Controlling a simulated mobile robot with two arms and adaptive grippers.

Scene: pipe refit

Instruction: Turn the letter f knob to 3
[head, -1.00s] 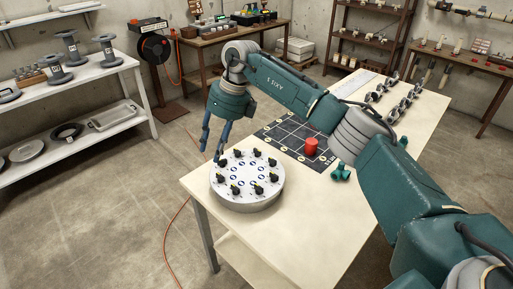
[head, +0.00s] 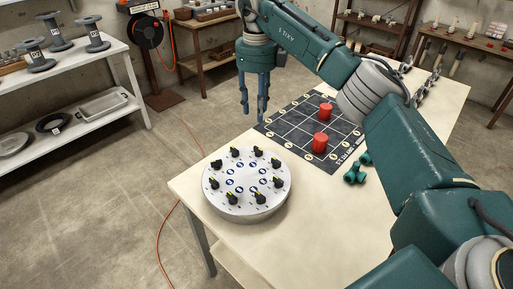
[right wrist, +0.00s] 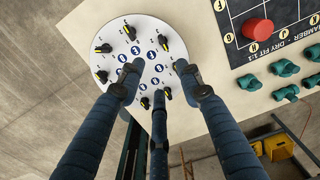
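The round white knob panel (head: 247,205) sits on the near left corner of the pale table. Several black knobs with yellow pointers ring it, with blue letter discs inside the ring. The letters are too small to read, so I cannot tell which knob is f. In the right wrist view the panel (right wrist: 125,45) is partly covered by the fingers. My right gripper (head: 253,108) hangs fingers down behind the panel, apart from the knobs. In the right wrist view its fingers (right wrist: 158,90) are spread with nothing between them. My left gripper is not in view.
A dark grid mat (head: 295,119) lies behind the panel, with two red cylinders (head: 320,142) on it. Teal fittings (head: 355,174) lie right of the mat. A white shelf (head: 75,75) stands at the left. The table's front right part is bare.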

